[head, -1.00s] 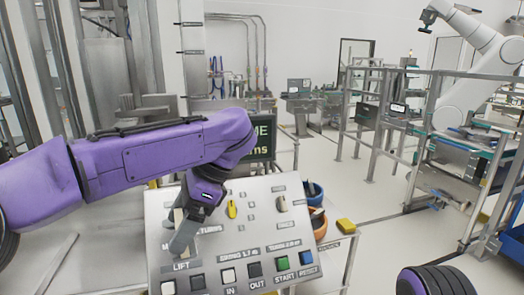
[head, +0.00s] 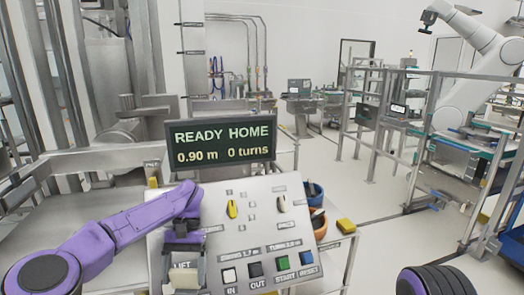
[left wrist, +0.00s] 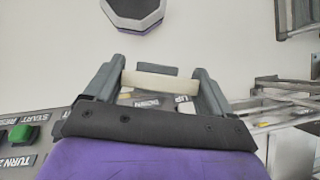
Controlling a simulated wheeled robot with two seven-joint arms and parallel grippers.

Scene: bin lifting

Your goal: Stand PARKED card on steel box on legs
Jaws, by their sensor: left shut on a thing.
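My left gripper (head: 185,257) is over the front left of the sloped steel control box (head: 290,230). It is shut on a cream, flat-edged piece (head: 186,279), apparently the card. In the left wrist view the cream piece (left wrist: 160,82) spans the space between the two grey fingers (left wrist: 155,84). No PARKED lettering is readable on it. The panel's UP and DOWN labels show past it. The gripper and piece partly cover the LIFT label; I cannot tell whether the piece touches the panel. My right gripper is out of view.
A screen (head: 222,143) behind the panel reads READY HOME, 0.90 m, 0 turns. The panel carries knobs and buttons, including green START (head: 282,262). Orange (head: 319,226) and blue (head: 314,191) containers and a yellow block (head: 346,225) are to the right.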

